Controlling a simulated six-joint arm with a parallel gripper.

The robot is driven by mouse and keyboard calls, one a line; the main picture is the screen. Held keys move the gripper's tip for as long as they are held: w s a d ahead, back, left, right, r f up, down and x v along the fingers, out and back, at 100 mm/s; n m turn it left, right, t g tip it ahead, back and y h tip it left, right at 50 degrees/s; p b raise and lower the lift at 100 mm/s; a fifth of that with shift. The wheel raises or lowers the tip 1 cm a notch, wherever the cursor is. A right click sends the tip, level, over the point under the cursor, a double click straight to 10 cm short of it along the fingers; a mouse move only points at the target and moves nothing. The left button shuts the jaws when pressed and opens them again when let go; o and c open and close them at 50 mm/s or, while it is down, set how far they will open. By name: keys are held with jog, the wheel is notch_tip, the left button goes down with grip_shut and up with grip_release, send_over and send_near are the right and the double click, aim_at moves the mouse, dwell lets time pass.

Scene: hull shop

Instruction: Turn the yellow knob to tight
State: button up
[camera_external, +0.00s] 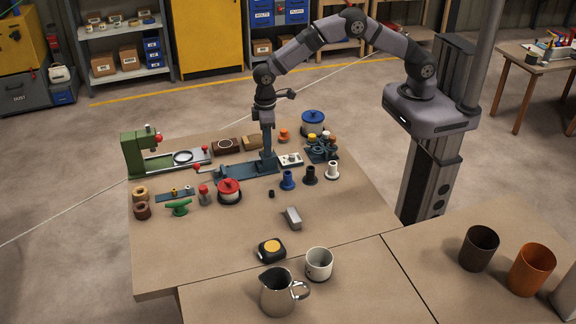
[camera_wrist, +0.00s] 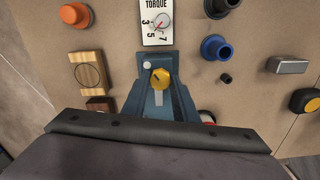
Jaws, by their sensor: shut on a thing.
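The yellow knob (camera_wrist: 160,78) shows in the wrist view, on the blue fixture (camera_wrist: 148,58), with a dark pointer mark across its top. A small pale round spot lies just up and left of it. No readable "tight" mark shows. My gripper (camera_external: 268,153) points straight down over the right end of the blue fixture (camera_external: 235,172) in the external view, and hides the knob there. My gripper is shut on the yellow knob. The contact is hard to make out, because the blue parts below the knob blend together in the wrist view.
A white torque dial (camera_wrist: 158,22) stands close beyond the knob. The table's front middle is mostly clear around a metal block (camera_external: 292,218).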

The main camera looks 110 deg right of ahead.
jog(key=shift+r+m, duration=0.1)
jog(key=shift+m, duration=0.2)
jog(key=o, duration=1.1)
jog(key=shift+c, duration=0.2)
notch_tip(320, 180, up, 7)
jog(key=shift+r+b, duration=0.1)
jog(key=shift+b, duration=0.95)
